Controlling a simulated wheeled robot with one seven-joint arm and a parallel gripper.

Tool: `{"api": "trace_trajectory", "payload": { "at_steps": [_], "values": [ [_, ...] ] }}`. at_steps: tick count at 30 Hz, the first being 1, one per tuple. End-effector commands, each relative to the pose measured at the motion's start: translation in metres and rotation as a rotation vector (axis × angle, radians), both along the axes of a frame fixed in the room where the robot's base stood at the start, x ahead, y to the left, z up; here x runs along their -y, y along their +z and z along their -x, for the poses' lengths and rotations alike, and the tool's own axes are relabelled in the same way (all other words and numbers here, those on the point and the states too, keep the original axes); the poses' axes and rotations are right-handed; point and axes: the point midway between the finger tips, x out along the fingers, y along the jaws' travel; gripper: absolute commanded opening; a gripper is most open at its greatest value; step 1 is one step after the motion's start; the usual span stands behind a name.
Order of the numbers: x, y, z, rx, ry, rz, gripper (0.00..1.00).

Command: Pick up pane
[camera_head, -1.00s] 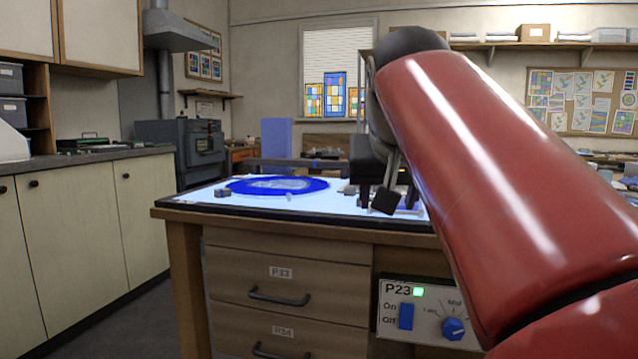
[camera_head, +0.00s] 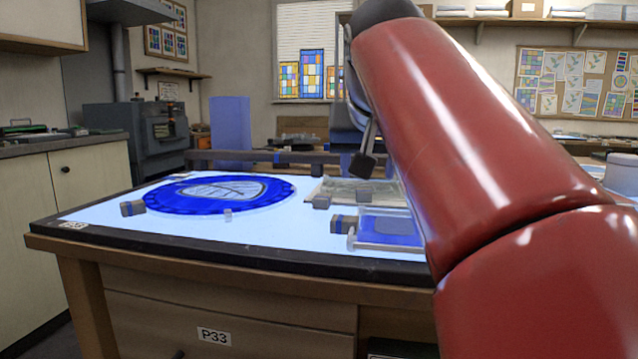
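A round blue glass pane (camera_head: 165,199) with a pale leaf drawing in its middle lies flat on a lit white table top (camera_head: 110,219). A smaller rectangular blue pane (camera_head: 388,230) sits in a clear frame at the table's right front, partly hidden by my red arm. I cannot tell which one the task names. Part of my gripper (camera_head: 362,165) shows as a dark fingertip beside the arm, in front of the table's back right. The rest of it is hidden behind the arm, so its opening cannot be seen. No pane is seen in it.
Small grey blocks with blue bands stand around the panes, one (camera_head: 132,208) at the left. A grey sheet (camera_head: 343,190) lies behind the rectangular pane. A dark raised rail (camera_head: 255,158) runs behind the table. A counter (camera_head: 85,170) stands at the left.

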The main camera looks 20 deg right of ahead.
Motion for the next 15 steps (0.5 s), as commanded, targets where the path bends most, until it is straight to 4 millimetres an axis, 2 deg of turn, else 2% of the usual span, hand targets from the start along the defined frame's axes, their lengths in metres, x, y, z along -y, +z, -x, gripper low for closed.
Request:
{"api": "trace_trajectory", "payload": {
  "at_steps": [15],
  "values": [
    [0.020, -0.045, -0.044, -0.002, 0.000, -0.001, 0.49]
  ]
}}
